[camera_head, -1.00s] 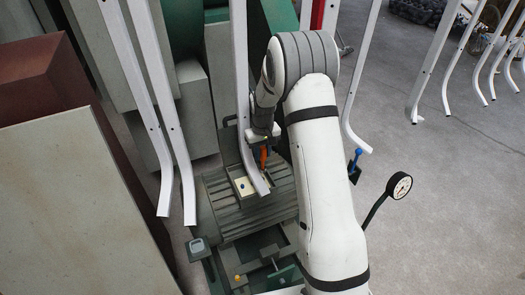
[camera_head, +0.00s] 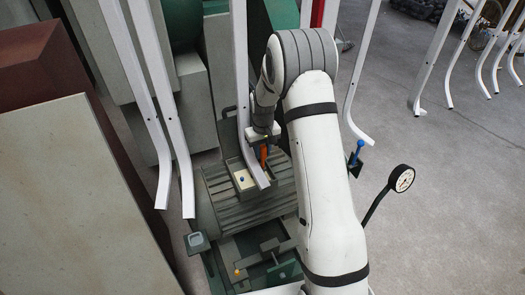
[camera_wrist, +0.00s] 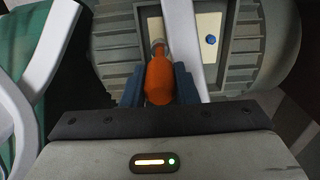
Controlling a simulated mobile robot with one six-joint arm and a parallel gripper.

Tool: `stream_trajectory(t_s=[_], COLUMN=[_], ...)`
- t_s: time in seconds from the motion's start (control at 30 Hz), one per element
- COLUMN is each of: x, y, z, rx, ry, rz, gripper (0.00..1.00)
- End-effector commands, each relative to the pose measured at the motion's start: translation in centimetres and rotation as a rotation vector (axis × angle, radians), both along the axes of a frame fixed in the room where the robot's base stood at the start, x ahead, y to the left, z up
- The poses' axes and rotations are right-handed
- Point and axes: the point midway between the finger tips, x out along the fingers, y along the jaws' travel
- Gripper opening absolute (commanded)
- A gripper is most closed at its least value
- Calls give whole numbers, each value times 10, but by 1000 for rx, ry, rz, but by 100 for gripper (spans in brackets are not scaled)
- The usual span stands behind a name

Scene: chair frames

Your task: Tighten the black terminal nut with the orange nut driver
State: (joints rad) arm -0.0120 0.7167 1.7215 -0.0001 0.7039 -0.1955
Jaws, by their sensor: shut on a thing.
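The orange nut driver (camera_wrist: 158,78) is held between the dark blue fingers of my gripper (camera_wrist: 158,88), its metal shaft pointing away into the terminal box (camera_wrist: 240,62). It also shows in the head view as a small orange piece (camera_head: 264,153) below my wrist. Its tip reaches the cream panel (camera_wrist: 204,60) in the box; whether it sits on a nut cannot be told. No black nut is visible. A blue nut (camera_wrist: 211,40) shows on the panel, to the right of the driver and apart from it.
A white frame leg (camera_wrist: 182,32) runs close beside the driver, across the box. More white legs (camera_head: 165,120) hang at left and right. The box sits on a grey finned motor (camera_head: 215,205). A round gauge (camera_head: 401,178) stands at right.

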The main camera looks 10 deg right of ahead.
Motion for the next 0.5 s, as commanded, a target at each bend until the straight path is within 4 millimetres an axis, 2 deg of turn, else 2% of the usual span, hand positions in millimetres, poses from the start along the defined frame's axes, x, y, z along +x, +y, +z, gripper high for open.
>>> stream_trajectory(t_s=[0.5], x=[0], y=[1], z=[-7], rx=[0], ry=[0], rz=[1], gripper=[4])
